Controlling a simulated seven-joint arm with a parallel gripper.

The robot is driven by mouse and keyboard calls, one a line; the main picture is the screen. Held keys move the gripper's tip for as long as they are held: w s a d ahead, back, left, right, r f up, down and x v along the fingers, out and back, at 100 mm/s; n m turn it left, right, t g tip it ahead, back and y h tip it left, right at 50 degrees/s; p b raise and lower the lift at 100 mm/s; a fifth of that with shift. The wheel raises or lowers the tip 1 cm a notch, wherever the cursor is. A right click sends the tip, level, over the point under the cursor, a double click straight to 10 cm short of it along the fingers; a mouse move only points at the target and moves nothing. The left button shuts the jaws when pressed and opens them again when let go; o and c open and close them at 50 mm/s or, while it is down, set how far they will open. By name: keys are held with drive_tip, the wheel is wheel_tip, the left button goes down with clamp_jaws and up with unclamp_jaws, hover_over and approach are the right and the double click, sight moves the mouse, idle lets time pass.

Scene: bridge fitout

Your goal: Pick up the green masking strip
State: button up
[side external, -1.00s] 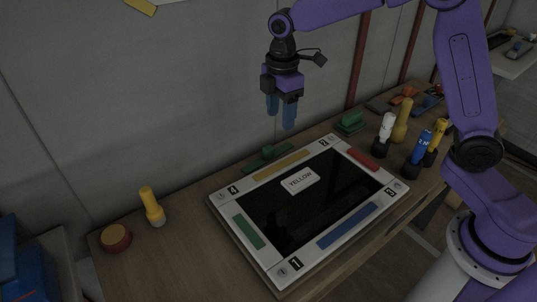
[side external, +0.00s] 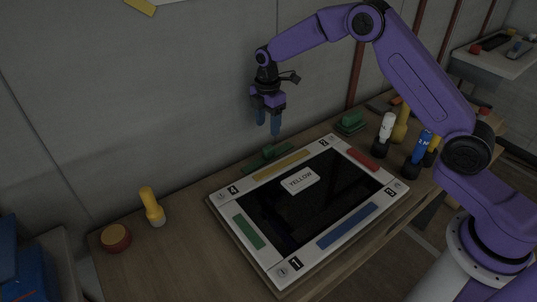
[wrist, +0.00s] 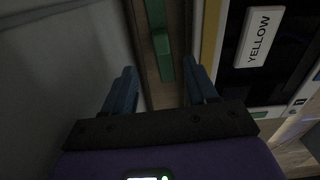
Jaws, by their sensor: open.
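A green strip with a raised block on it (side external: 267,154) lies on the table behind the display panel, near the wall. It also shows in the wrist view (wrist: 162,50), ahead of and between my fingers. My gripper (side external: 268,131) is open and empty, fingers pointing down, above this strip and apart from it. In the wrist view my gripper (wrist: 160,80) has its blue fingers on either side of the strip's line. A second green piece (side external: 350,123) stands at the back, right of the panel. A flat green bar (side external: 248,232) is on the panel's left border.
The white-framed panel (side external: 215,199) has coloured bars and a "YELLOW" card (side external: 300,180). A yellow-handled tool (side external: 151,206) and a red round piece (side external: 116,238) are at left. White (side external: 385,133) and blue (side external: 419,149) upright items stand at right. The wall is close behind.

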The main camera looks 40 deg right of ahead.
sight(268, 148)
wheel_tip(268, 148, down, 10)
drive_tip(key=shift+s+a, duration=0.15)
drive_tip(key=c, duration=1)
